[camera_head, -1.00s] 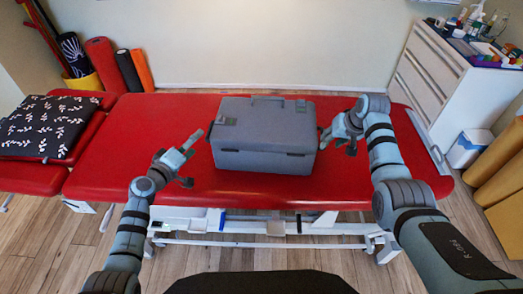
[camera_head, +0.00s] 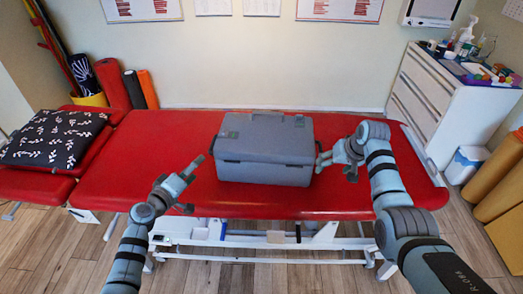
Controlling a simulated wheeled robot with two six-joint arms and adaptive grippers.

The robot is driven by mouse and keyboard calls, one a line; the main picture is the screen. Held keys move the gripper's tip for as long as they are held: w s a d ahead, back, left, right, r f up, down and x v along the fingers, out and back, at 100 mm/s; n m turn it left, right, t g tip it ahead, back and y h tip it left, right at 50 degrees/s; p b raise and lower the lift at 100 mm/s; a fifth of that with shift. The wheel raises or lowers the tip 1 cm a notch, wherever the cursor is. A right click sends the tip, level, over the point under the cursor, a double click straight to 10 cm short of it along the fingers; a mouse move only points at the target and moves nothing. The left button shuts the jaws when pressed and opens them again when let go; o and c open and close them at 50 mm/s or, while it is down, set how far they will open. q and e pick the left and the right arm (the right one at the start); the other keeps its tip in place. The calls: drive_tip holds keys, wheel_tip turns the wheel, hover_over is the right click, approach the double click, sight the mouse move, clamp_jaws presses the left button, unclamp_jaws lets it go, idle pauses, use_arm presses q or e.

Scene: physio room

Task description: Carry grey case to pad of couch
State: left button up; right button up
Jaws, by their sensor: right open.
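The case's back side and underside are hidden.
A black patterned pillow (camera_head: 52,138) lies on the couch's left end. A white drawer cabinet (camera_head: 440,95) with bottles stands at the right, beside a small white bin (camera_head: 466,164) and tan rolls (camera_head: 497,175). Rolled mats (camera_head: 113,84) stand at the back left. The pad's left part is clear.

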drive_tip(key=w+v, duration=0.1)
drive_tip(key=v, duration=1)
drive_tip(key=shift+s+r, duration=0.15)
drive_tip(key=shift+r, duration=0.35)
drive_tip(key=shift+d, duration=0.1)
